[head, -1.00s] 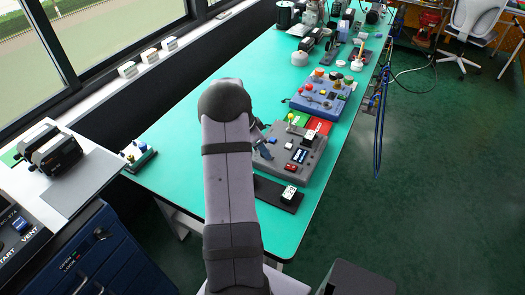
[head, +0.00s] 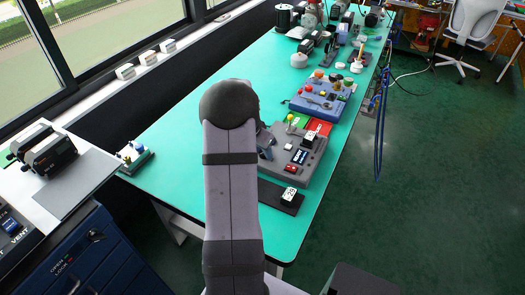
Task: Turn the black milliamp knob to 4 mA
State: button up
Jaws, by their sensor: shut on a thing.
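The grey control panel (head: 311,163) lies on the green bench, right of my raised arm. It carries a small dark display (head: 299,156), a yellow-topped part, a white-topped block and a red part. A small part of my gripper (head: 265,147) shows at the panel's left side, past the arm's bend. It is shut at that spot, but its fingertips are mostly hidden. The black milliamp knob cannot be made out; my arm and gripper cover that side of the panel.
A blue box (head: 320,104) with coloured buttons stands behind the panel, with red and green plates (head: 319,127) between. A black plate with a white block (head: 290,194) lies in front.

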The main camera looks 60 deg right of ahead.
jog(key=o, duration=1.1)
jog(key=shift+c, duration=0.2)
jog(key=shift+r, duration=0.15)
jog(key=b+v, duration=0.1)
jog(key=v, duration=0.6)
jog(key=shift+a, duration=0.1)
